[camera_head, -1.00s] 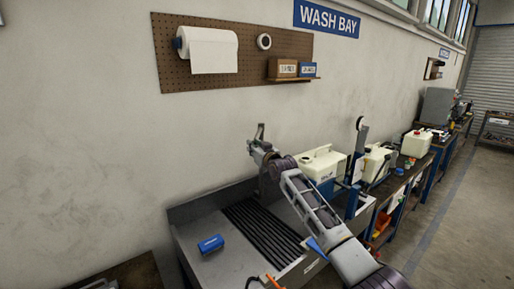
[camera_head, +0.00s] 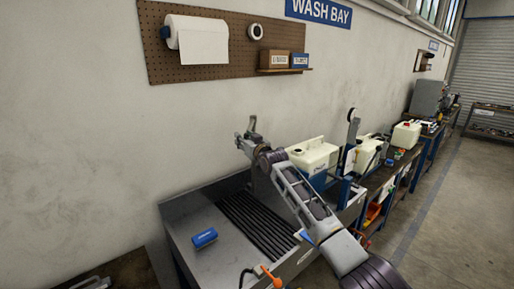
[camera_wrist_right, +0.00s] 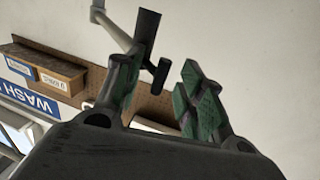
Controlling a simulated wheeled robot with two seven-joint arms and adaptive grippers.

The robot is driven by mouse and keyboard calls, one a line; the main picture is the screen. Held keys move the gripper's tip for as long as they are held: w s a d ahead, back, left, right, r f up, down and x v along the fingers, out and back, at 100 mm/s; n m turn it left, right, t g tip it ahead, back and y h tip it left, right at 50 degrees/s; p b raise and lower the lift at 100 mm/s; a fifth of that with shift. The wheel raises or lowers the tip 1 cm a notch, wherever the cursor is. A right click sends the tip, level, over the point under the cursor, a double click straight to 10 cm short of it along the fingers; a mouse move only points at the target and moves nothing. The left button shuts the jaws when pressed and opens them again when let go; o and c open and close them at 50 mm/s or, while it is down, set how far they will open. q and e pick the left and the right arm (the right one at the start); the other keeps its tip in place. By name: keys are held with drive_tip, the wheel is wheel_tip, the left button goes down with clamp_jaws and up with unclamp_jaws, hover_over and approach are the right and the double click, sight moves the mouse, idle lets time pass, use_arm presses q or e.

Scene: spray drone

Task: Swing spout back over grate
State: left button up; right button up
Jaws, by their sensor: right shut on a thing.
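The grate (camera_head: 257,226), a set of dark parallel bars, lies in the grey wash basin (camera_head: 185,232) in the head view. My right arm reaches up from the lower right. My right gripper (camera_head: 247,137) is high near the wall, above the basin's back edge. In the right wrist view its green-padded fingers (camera_wrist_right: 158,95) are around the dark end piece of the spout (camera_wrist_right: 148,38). A pale pipe runs off from this piece to the upper left. The exact contact is hard to see. My left gripper is not clearly in view.
A blue block (camera_head: 204,238) lies on the basin's left part. White jugs (camera_head: 314,154) stand right of my forearm. An orange-tipped item with a black hose (camera_head: 268,275) is at the front edge. A pegboard (camera_head: 222,45) hangs on the wall above.

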drive_tip(key=shift+s+a+f, duration=0.15)
drive_tip(key=shift+s+f, duration=0.05)
drive_tip(key=shift+f, duration=0.1)
drive_tip(key=r+v, duration=0.1)
drive_tip(key=v, duration=1)
drive_tip(key=shift+s+d, duration=0.2)
drive_tip(key=shift+d, duration=0.25)
idle(0.4)
